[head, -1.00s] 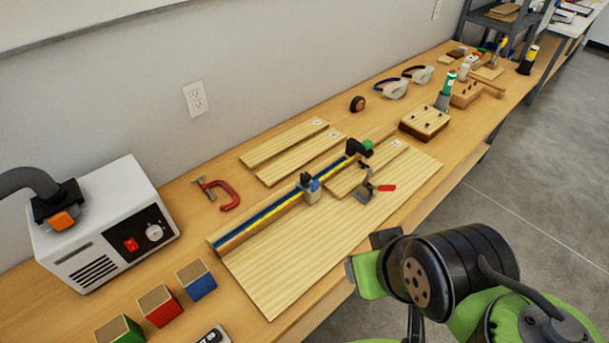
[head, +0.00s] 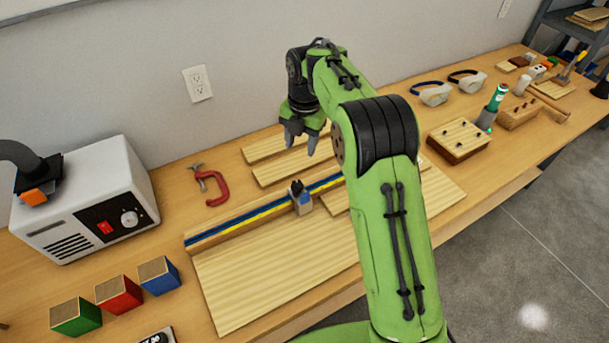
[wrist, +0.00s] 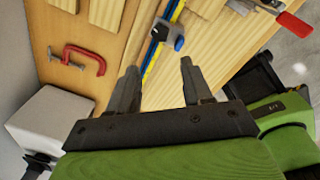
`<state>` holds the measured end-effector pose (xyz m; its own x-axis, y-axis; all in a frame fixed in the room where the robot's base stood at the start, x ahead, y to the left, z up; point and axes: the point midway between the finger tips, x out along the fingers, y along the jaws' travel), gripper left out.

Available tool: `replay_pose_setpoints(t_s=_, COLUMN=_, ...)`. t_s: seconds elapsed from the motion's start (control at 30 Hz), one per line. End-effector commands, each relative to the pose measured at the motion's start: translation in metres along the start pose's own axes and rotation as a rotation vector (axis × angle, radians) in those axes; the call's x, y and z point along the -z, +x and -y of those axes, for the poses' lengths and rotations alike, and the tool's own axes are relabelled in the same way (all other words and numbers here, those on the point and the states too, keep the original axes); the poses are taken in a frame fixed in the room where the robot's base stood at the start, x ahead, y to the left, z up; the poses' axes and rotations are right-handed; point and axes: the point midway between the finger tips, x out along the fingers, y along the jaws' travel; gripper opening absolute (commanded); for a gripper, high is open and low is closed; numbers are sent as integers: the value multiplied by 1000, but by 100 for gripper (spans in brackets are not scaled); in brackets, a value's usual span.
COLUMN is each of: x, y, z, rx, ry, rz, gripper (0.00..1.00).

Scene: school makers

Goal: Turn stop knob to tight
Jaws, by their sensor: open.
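The stop (head: 303,203) is a small grey and blue block on the fence (head: 240,226) with the blue and yellow stripes. Its dark stop knob (head: 297,187) sits on top. In the wrist view the stop (wrist: 160,32) with its knob (wrist: 179,43) shows beyond the fingertips, slightly right of the middle. My gripper (head: 300,144) is open and empty, raised above the bench near the stop; its two fingers (wrist: 158,70) are apart in the wrist view. Nothing touches the knob. I cannot read any marking on it.
A red clamp (head: 215,189) lies left of the fence. A white machine (head: 85,200) stands at the left, with several coloured blocks before it. My arm hides part of the board (head: 270,285). A red-handled toggle clamp (wrist: 290,20) shows at the wrist view's upper right.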

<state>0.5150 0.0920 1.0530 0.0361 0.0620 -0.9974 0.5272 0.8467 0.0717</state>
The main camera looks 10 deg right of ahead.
Motion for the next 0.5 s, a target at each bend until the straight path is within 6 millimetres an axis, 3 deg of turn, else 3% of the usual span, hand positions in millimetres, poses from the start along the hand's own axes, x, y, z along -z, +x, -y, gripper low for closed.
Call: replay_pose_setpoints(t_s=0.5, x=1, y=121, z=1, rx=2, ry=5, rz=-3, gripper=50)
